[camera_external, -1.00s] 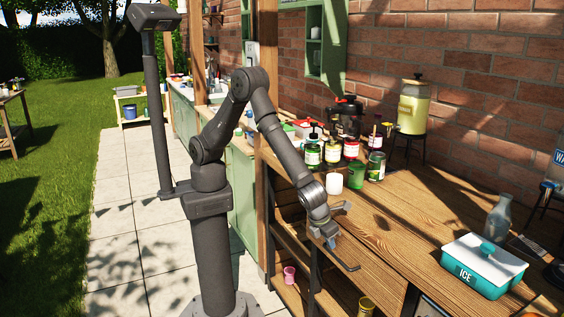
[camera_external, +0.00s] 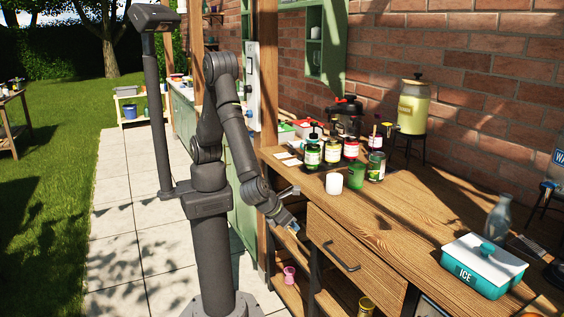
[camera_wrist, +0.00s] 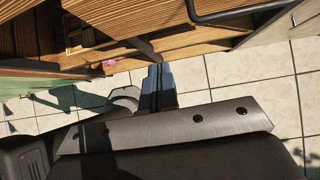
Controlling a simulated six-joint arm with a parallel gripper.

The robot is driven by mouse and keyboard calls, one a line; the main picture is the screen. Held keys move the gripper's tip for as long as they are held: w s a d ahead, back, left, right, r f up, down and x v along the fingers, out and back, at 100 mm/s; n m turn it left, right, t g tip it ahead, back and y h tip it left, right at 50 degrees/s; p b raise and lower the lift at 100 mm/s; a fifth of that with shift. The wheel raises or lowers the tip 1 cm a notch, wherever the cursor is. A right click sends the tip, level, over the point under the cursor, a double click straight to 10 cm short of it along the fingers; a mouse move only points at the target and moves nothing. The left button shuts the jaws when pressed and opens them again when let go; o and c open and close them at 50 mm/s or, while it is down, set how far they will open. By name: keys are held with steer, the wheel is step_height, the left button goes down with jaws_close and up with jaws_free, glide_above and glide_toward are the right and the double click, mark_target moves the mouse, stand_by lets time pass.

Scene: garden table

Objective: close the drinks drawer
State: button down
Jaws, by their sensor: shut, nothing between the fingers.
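The wooden drawer (camera_external: 375,268) is under the front edge of the tabletop. Its front looks flush with that edge, and no open interior shows. Its black bar handle (camera_external: 342,256) is in full view; the handle also shows at the top of the wrist view (camera_wrist: 240,12). My gripper (camera_external: 294,227) is to the left of the drawer front, apart from the handle, pointing down to the right. In the wrist view its fingers (camera_wrist: 158,72) are together and empty, over the paving beside the wooden shelves.
A pink cup (camera_external: 289,273) and a gold tin (camera_external: 366,305) are on the shelves below. On the tabletop are a white candle-like cup (camera_external: 334,184), several jars, a yellow dispenser (camera_external: 412,108) and an ice box (camera_external: 483,266). The paving to the left is clear.

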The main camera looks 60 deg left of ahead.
mark_target(321, 226)
steer(key=shift+t+h, duration=0.3)
steer(key=shift+t, duration=0.2)
steer(key=x, duration=0.3)
steer(key=a+x, duration=0.1)
steer(key=x, duration=0.7)
steer(key=shift+w+a+r, duration=0.25)
steer(key=shift+w+a, duration=0.1)
steer(key=shift+a, duration=0.05)
steer(key=shift+w, duration=0.5)
steer(key=shift+w, duration=0.1)
steer(key=shift+w, duration=2.2)
steer(key=shift+r, duration=0.1)
